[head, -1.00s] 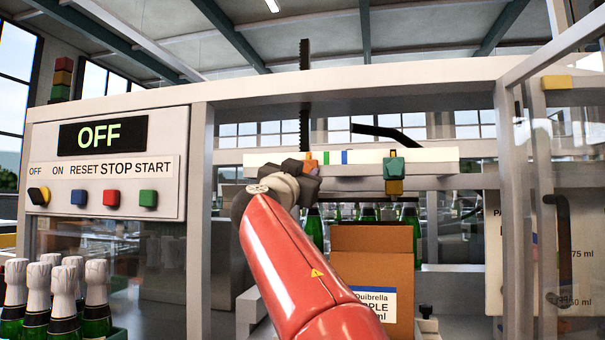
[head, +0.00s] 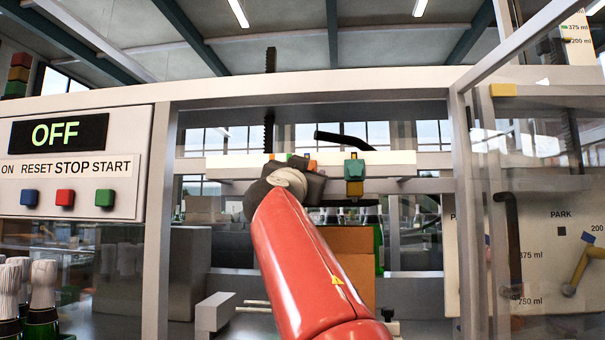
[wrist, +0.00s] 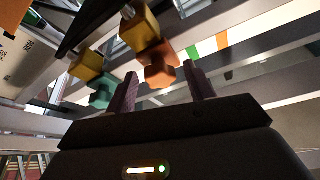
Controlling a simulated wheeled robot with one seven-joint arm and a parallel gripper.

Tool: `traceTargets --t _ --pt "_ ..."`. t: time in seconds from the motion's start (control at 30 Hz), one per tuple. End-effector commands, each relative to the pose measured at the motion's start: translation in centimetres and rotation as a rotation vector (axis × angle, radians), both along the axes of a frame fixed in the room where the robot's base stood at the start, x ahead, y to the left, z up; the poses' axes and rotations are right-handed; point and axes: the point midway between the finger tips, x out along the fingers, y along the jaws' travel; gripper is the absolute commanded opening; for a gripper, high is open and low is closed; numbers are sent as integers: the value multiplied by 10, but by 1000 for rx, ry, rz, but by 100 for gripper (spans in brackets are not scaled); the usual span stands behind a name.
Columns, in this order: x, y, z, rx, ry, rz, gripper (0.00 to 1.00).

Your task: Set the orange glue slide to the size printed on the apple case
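The orange glue slide (wrist: 160,73) hangs below the rail in the wrist view, with its knob between and just beyond my fingertips. I cannot tell whether they touch it. My gripper (wrist: 161,70) is open. In the head view my gripper (head: 288,175) is a dark shape at the rail, and a bit of orange (head: 312,165) shows beside it. The white rail (head: 400,163) carries coloured marks; a green mark (wrist: 222,40) shows in the wrist view. The apple case (head: 348,242) stands below, its label hidden behind my red arm.
A teal slide (head: 354,169) sits on the rail to the right; its knob (wrist: 100,98) is left of my fingers in the wrist view. A control panel (head: 78,165) reads OFF. A board (head: 560,262) marked PARK, 200, 375 and 750 ml is at right. Bottles (head: 40,300) stand lower left.

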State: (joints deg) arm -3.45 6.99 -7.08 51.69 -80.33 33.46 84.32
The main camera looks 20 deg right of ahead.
Motion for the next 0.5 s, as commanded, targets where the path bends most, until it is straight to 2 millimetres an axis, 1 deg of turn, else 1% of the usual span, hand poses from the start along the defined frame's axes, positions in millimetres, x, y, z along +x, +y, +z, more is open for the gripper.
traceTargets --t 0.27,0.37,0.5 --pt "-2 2 -2 0 -1 2 53" --pt "-9 8 -7 0 -3 4 53" --pt "-27 23 -19 2 -3 5 53"
